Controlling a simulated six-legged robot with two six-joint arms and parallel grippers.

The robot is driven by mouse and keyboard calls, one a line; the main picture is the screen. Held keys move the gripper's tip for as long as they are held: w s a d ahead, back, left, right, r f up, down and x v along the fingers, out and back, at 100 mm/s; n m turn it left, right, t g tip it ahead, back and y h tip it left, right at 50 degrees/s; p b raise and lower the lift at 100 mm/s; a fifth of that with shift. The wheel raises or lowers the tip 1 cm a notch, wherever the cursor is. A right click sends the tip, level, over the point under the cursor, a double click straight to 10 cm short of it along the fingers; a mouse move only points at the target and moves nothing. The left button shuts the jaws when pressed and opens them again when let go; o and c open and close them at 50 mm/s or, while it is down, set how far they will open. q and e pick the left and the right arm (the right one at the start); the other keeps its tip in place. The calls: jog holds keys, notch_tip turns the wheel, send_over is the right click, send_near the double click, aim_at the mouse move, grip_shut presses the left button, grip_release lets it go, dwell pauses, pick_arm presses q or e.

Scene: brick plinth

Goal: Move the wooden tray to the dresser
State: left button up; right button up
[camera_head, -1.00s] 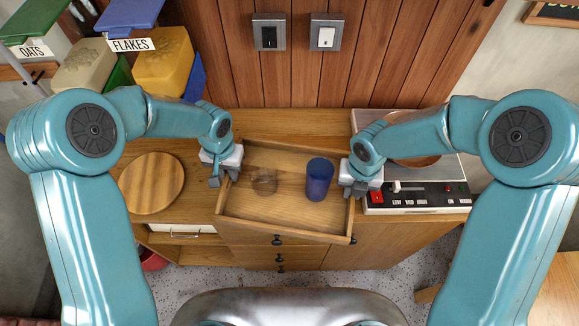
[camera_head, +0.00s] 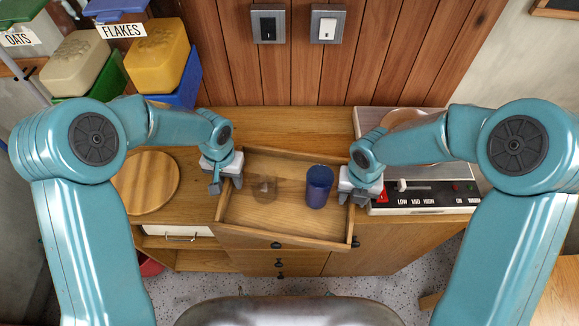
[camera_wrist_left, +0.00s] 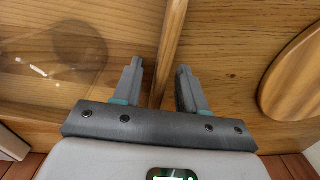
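The wooden tray (camera_head: 285,237) lies at the front middle of the wooden dresser (camera_head: 270,122), slightly turned, its front edge at or over the dresser's front. It holds a clear glass (camera_head: 264,188) and a dark blue cup (camera_head: 319,188), both upright. My left gripper (camera_head: 226,186) is at the tray's left wall; in the left wrist view its two fingers (camera_wrist_left: 158,88) stand apart on either side of the wall, with gaps visible. My right gripper (camera_head: 355,198) is at the tray's right wall, fingers apart; contact there is hard to see.
A round wooden board (camera_head: 146,182) lies left of the tray. A control panel with a red switch and slider (camera_head: 425,197) stands close on the right. A partly open white drawer (camera_head: 178,232) is below left.

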jog(key=shift+r, duration=0.1)
pick_arm(q)
notch_tip(320, 180, up, 12)
pick_arm(e)
notch_tip(320, 180, up, 12)
dwell(0.6)
dwell(0.5)
